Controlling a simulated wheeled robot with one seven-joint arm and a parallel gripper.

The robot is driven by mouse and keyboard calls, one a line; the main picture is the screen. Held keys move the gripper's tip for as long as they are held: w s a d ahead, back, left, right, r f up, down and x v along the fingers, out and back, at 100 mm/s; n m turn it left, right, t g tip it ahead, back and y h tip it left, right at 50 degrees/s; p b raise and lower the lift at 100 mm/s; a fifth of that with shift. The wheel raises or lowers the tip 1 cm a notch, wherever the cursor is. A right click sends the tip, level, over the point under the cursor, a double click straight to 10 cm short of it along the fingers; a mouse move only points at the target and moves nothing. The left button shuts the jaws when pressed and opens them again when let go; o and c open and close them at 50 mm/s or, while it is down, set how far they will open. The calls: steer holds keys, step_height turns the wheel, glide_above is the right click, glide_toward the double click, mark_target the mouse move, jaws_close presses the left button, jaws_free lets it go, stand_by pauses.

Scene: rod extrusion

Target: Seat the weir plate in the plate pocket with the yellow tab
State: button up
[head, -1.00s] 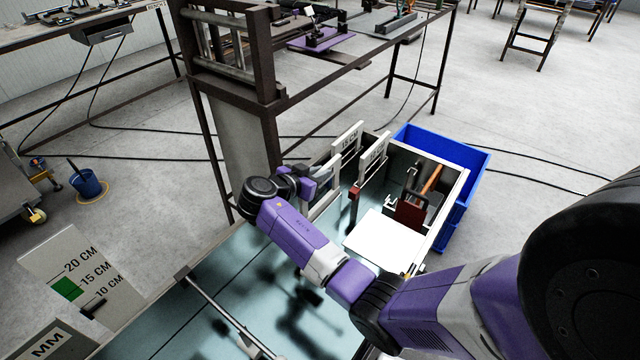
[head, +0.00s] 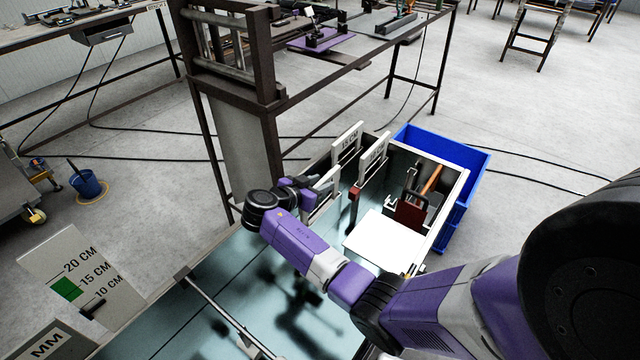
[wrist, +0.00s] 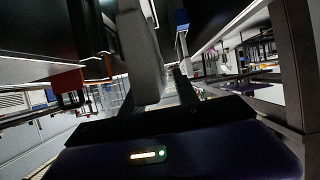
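My gripper (head: 312,187) is at the left end of a light bin, beside a pale upright plate (head: 328,180) whose marking is hidden. In the wrist view a grey slab (wrist: 141,50) stands in front of the gripper; I cannot tell whether the fingers grip it. Two more upright plates stand behind: one marked 15 CM (head: 348,142) and one apparently marked 10 CM (head: 374,154). A sign (head: 75,272) at the left lists 20, 15 and 10 CM, with a green square beside 15 CM. I cannot make out the yellow tab or its pocket.
A white panel (head: 384,240) and a dark red block (head: 411,213) are in the right part of the bin. A blue crate (head: 470,160) stands behind it. A dark-framed rack (head: 265,95) rises close behind my gripper. A metal rod (head: 215,306) crosses the glossy surface.

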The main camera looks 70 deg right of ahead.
steer(key=v, duration=1.2)
steer(key=shift+b, duration=0.35)
